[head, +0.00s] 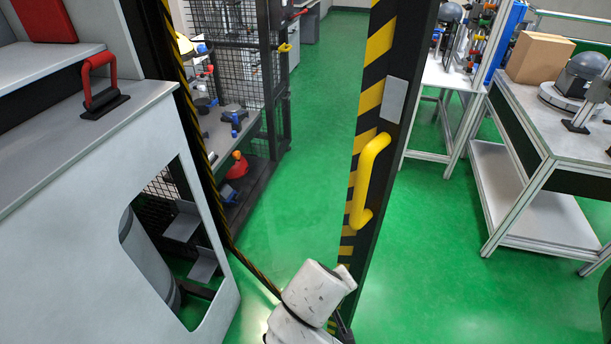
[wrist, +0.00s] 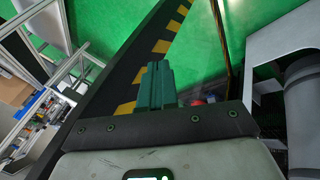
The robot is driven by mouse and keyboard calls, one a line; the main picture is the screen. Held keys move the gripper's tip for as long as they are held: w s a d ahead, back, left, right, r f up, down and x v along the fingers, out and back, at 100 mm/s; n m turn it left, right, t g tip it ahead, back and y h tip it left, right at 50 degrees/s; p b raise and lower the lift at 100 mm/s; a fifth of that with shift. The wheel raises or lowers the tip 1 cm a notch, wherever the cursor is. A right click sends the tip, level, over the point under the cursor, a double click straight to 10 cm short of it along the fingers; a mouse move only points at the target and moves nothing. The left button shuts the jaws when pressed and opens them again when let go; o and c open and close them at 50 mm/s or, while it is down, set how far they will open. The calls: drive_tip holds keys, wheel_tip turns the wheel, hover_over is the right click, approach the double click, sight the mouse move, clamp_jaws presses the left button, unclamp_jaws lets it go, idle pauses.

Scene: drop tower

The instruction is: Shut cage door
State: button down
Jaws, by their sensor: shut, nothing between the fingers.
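The cage door's upright (head: 368,110) is black with yellow hazard stripes and fills the middle of the head view. A yellow bar handle (head: 370,180) and a grey plate sit on it. Green floor shows on both sides of the upright, and the door looks ajar. My white arm reaches up from the bottom of the head view, close to the upright's lower end; its fingers are not clear there. In the wrist view my gripper (wrist: 158,85) has its teal fingers shut and empty. The striped black upright (wrist: 140,75) runs diagonally just beyond them. I cannot tell whether they touch.
A grey machine housing (head: 100,180) with a red handle (head: 102,85) stands at left. A mesh rack (head: 240,60) stands behind. At right are a workbench (head: 530,150) with a cardboard box (head: 540,57). Green floor (head: 440,270) is clear right of the upright.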

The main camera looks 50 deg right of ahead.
drive_tip(key=w+r+m+h, duration=0.4)
drive_tip(key=w+r, duration=0.1)
drive_tip(key=r, duration=0.1)
drive_tip(key=m+g+h+b, duration=0.1)
drive_tip(key=m+g+h, duration=0.2)
drive_tip(key=m+h, duration=0.65)
approach(325, 165)
drive_tip(key=shift+m+y, duration=0.55)
drive_tip(key=shift+y, duration=0.3)
drive_tip(key=d+p, duration=0.1)
drive_tip(key=d, duration=0.1)
drive_tip(key=d+r, duration=0.1)
drive_tip(key=d, duration=0.1)
drive_tip(key=d+p, duration=0.1)
drive_tip(key=d, duration=0.1)
drive_tip(key=shift+s+d+r+p, duration=0.15)
drive_tip(key=shift+s+d+p, duration=0.15)
drive_tip(key=shift+s+d, duration=0.1)
